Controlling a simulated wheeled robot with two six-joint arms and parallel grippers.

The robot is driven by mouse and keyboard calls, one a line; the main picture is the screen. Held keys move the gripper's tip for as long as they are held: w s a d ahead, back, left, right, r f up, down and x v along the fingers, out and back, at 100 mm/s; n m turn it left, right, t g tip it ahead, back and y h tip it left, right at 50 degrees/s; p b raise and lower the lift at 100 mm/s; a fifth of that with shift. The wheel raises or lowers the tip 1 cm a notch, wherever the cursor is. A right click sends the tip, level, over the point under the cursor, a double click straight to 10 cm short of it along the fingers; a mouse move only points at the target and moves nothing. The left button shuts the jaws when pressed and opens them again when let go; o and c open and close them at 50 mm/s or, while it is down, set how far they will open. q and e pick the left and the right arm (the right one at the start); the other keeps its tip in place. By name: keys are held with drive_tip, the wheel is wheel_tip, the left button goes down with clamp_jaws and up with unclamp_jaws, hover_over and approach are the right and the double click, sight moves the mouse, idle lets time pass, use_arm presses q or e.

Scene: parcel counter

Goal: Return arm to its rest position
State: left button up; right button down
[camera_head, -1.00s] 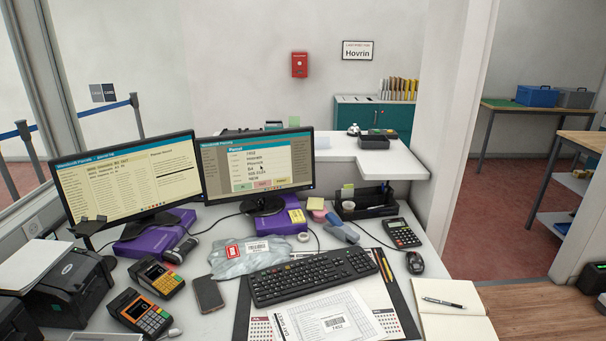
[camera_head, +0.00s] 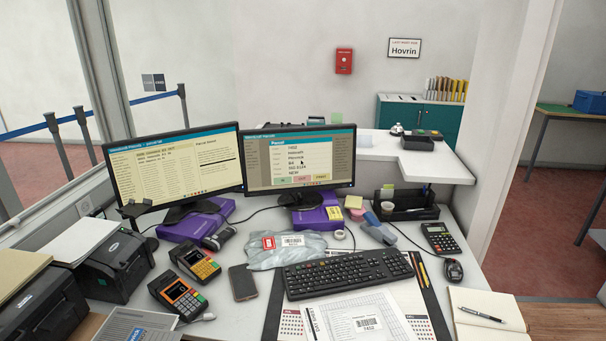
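Neither of my grippers nor my arms shows in the head view. The parcel counter (camera_head: 225,318) fills the lower part of the view. On it a grey plastic parcel bag (camera_head: 283,259) with a red label and a barcode lies behind the black keyboard (camera_head: 345,274). Two monitors stand at the back: the left monitor (camera_head: 175,172) shows a list, and the right monitor (camera_head: 299,160) shows a parcel window.
Two card terminals (camera_head: 178,297), a phone (camera_head: 242,282) and black printers (camera_head: 113,265) crowd the left side. A black organiser (camera_head: 405,205), calculator (camera_head: 440,238), mouse (camera_head: 453,271) and open notebook (camera_head: 487,310) with a pen are at the right. A printed sheet (camera_head: 357,318) lies in front of the keyboard.

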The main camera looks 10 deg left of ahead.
use_arm(q)
clamp_jaws()
idle(1.5)
